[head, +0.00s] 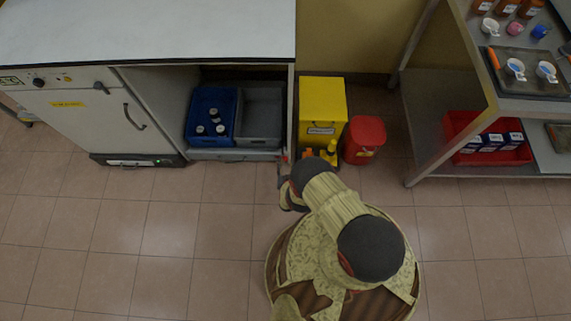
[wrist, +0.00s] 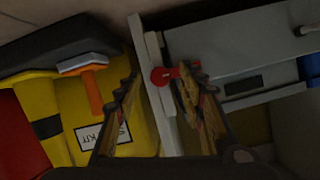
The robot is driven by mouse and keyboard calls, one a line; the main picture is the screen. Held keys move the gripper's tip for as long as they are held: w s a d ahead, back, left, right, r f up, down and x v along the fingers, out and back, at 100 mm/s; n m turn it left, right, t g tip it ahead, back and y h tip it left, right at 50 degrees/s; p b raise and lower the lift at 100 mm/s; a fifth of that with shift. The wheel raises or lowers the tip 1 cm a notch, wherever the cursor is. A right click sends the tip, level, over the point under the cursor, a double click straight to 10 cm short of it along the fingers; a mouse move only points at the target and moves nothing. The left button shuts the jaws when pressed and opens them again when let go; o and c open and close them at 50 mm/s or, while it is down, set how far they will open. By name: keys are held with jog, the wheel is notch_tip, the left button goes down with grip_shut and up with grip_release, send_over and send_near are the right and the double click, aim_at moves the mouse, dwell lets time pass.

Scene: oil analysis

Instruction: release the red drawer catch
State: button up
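The red drawer catch (wrist: 161,77) shows in the wrist view at the pale upright edge of the cabinet, beside the grey drawer (wrist: 225,62). My gripper (wrist: 159,73) is open, with one finger on each side of the catch's round end. The right finger overlaps part of the catch; I cannot tell whether it touches. In the head view the drawer (head: 235,155) lies low in the open cabinet bay, under the crates. My gripper (head: 282,172) is at its right end, partly hidden by my arm, and a small red spot of the catch (head: 284,158) shows there.
A blue crate with bottles (head: 190,133) and a grey crate (head: 262,139) sit in the bay. A yellow spill-kit bin (head: 322,100) and a red bin (head: 365,139) stand close to the right of the cabinet. A shelf rack (head: 430,150) is farther right. The floor at left is clear.

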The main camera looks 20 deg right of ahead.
jog(key=shift+w+d+f, duration=0.1)
jog(key=shift+w+f, duration=0.05)
jog(key=shift+w, duration=0.3)
jog(key=shift+c, duration=0.3)
grip_shut()
